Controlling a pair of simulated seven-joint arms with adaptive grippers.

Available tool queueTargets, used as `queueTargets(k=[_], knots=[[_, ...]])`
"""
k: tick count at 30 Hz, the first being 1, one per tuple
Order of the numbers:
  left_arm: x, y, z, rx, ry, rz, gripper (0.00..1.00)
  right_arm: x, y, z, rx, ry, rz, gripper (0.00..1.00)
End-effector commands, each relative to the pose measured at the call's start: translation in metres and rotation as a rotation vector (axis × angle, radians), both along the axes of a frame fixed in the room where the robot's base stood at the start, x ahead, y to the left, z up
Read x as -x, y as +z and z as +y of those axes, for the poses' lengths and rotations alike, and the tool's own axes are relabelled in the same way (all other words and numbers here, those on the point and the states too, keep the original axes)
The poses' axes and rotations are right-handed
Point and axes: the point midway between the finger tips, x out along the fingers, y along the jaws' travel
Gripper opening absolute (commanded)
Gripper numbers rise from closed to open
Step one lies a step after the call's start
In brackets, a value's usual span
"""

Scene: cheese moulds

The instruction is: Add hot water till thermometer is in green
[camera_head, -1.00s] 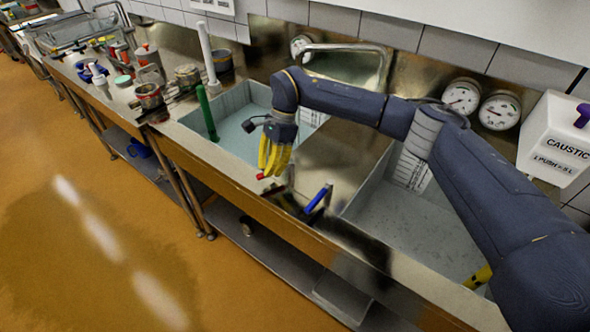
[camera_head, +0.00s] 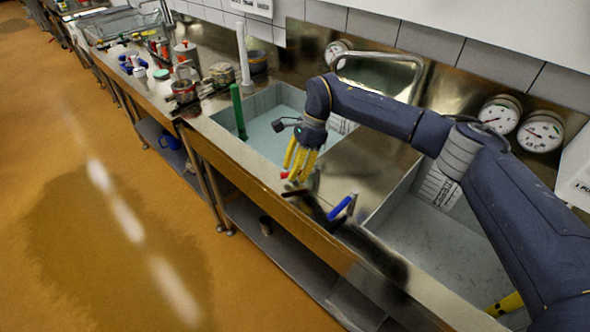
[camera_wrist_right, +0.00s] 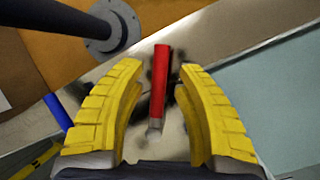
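My right gripper (camera_head: 293,174) has yellow fingers and hangs over the counter's front edge by the near side of the left basin (camera_head: 277,139). In the right wrist view its fingers (camera_wrist_right: 160,72) are apart. The red lever (camera_wrist_right: 159,85) stands in the gap between them, with space on both sides. In the head view only a bit of the red lever (camera_head: 284,175) shows by the fingertips. Round dial gauges sit on the back wall: one (camera_head: 336,50) behind the tap and two (camera_head: 500,115) at the right. Their readings are too small to tell. My left gripper is not seen.
A blue lever (camera_head: 341,208) stands right of the red one. Pots and tools crowd the counter's far left. A yellow piece (camera_head: 505,305) shows in the right basin.

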Motion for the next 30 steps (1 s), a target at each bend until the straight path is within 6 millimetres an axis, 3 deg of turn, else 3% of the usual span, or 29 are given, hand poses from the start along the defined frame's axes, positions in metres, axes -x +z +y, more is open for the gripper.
queueTargets(k=[13, 30], knots=[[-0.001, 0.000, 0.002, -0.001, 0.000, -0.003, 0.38, -0.005, 0.011, -0.004, 0.000, -0.003, -0.003, 0.38], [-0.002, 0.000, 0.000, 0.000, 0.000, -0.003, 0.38, -0.031, 0.092, -0.031, 0.001, -0.001, -0.002, 0.38]])
